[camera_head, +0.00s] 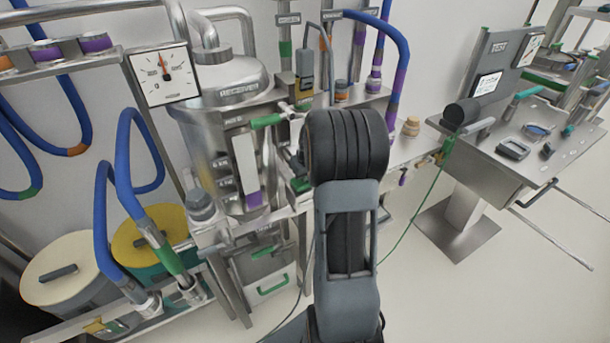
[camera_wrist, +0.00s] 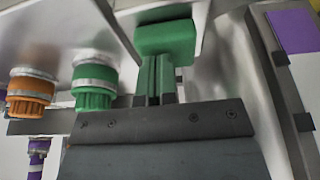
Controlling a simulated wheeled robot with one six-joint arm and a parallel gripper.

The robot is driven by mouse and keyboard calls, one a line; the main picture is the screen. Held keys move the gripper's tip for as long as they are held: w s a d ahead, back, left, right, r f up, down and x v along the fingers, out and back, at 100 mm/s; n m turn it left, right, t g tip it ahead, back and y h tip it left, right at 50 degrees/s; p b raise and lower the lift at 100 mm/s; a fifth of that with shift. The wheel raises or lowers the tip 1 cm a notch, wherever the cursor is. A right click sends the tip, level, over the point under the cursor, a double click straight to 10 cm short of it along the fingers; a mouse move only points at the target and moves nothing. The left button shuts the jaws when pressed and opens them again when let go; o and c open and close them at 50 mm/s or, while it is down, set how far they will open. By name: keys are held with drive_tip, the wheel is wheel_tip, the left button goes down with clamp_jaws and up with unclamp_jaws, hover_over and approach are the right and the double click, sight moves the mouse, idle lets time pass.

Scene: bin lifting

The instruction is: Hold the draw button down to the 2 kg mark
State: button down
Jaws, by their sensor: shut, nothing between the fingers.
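The draw button, a green block (camera_wrist: 166,38), sits just beyond my gripper (camera_wrist: 158,75) in the wrist view. My fingers are shut, with nothing between them, and their tips are at the button's face; I cannot tell whether they press it. A green block (camera_head: 300,185), likely the same button, shows beside my wrist in the head view. The steel tank (camera_head: 205,130) carries a white sight gauge (camera_head: 245,160) with a short purple column (camera_head: 254,199) at its bottom. The kg marks beside it are too small to read surely. In the wrist view, the gauge (camera_wrist: 304,85) is at the right edge.
Green and orange fittings (camera_wrist: 94,80) are close to the left of my fingers. A dial (camera_head: 163,75) hangs at upper left. Blue hoses and lidded bins (camera_head: 70,268) are at left. A bench (camera_head: 555,140) stands at right, with open floor before it.

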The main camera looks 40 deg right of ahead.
drive_tip(key=shift+s+a+f, duration=0.15)
drive_tip(key=shift+s+f, duration=0.1)
drive_tip(key=shift+f, duration=0.3)
drive_tip(key=shift+r+p, duration=0.3)
drive_tip(key=p+v, duration=0.5)
drive_tip(key=v, duration=0.5)
drive_tip(key=shift+w+d+r, duration=0.2)
drive_tip(key=shift+w+r, duration=0.15)
drive_tip(key=s+a+r, duration=0.4)
drive_tip(key=s+a, duration=0.3)
drive_tip(key=a, duration=0.4)
drive_tip(key=s+a+r+n, duration=0.1)
drive_tip(key=s+a+r, duration=0.3)
drive_tip(key=s+a, duration=0.4)
drive_tip(key=a, duration=0.3)
drive_tip(key=shift+s+a+n+t+y, duration=0.15)
drive_tip(key=shift+a+n+t+y, duration=0.15)
drive_tip(key=shift+t, duration=0.1)
